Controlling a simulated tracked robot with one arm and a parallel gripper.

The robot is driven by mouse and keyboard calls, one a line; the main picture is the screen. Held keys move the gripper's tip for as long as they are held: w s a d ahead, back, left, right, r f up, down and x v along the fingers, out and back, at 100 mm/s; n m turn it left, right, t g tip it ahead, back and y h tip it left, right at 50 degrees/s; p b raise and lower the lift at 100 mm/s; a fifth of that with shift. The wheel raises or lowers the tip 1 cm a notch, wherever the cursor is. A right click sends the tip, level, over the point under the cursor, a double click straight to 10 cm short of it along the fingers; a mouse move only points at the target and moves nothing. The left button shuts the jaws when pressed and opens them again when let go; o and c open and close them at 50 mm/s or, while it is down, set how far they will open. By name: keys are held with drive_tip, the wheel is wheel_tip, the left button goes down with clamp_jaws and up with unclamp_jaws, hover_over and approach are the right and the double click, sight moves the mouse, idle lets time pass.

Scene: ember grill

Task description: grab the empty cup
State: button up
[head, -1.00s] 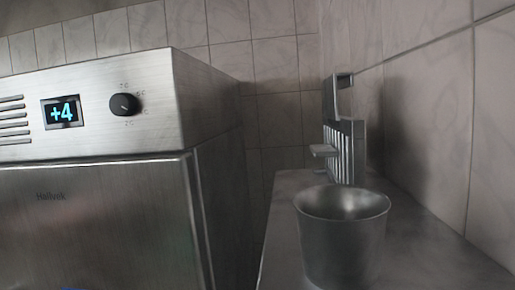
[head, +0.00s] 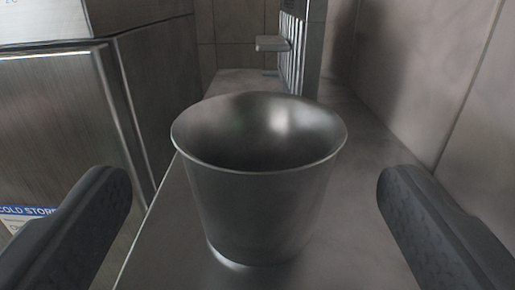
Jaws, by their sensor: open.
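A steel cup (head: 258,205) stands upright on a metal counter (head: 160,235) in the middle of the head view. Its wide mouth faces up, and the part of its inside that shows looks empty. My gripper (head: 255,205) is open. One dark finger is to the left of the cup and the other to the right, with a clear gap on each side. Neither finger touches the cup.
A steel cold-storage cabinet (head: 60,120) stands to the left of the counter. A slatted metal fixture (head: 300,40) with a small ledge (head: 272,43) stands behind the cup. A tiled wall (head: 420,80) closes the right side.

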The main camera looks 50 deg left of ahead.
sight(259, 123)
drive_tip(key=p+x, duration=0.2)
drive_tip(key=x, duration=0.3)
drive_tip(key=shift+w+d, duration=0.1)
drive_tip(key=c, duration=1.1)
